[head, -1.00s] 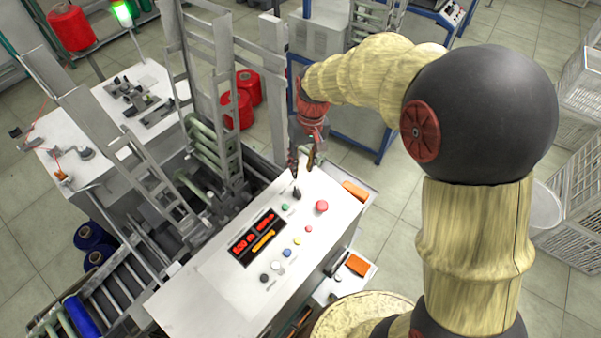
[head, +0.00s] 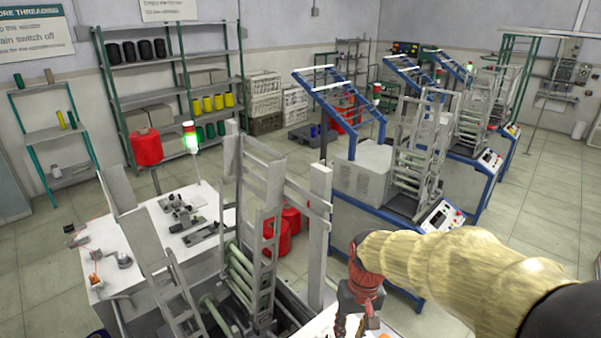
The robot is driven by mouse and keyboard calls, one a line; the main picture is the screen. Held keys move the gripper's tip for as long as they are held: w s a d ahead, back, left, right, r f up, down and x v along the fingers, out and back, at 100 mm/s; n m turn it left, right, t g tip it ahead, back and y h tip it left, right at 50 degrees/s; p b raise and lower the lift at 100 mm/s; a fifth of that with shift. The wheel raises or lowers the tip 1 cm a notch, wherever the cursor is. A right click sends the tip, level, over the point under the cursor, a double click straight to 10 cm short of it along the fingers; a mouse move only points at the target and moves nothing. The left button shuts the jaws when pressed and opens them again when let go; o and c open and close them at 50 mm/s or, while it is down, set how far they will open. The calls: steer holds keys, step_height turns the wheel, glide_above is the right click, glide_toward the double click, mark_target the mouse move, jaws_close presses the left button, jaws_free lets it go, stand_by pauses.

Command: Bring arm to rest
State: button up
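My arm, in a pale yellow sleeve, reaches in from the lower right of the head view. My gripper (head: 355,326) hangs downward at the bottom edge, over the machine's white control panel (head: 318,328). A gap shows between its fingers, and I see nothing held there. The fingertips are at or below the picture edge.
The winder's grey frame (head: 262,175) and green rollers (head: 240,275) stand left of my gripper. A white worktable (head: 150,245) is farther left. Red spools (head: 278,238) stand behind the frame. Blue-framed machines (head: 380,205) stand behind my arm. Open floor (head: 545,215) lies to the right.

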steer(key=s+d+t+b, duration=0.3)
steer(key=s+b, duration=0.4)
steer(key=s, duration=0.1)
steer(key=s+d+m+t+b, duration=0.1)
steer(key=s+d+t+b, duration=0.2)
steer(key=s+b, duration=0.4)
steer(key=shift+s+d+r+h, duration=0.4)
steer(key=shift+s+r, duration=0.05)
steer(key=shift+c, duration=1)
stand_by(0.5)
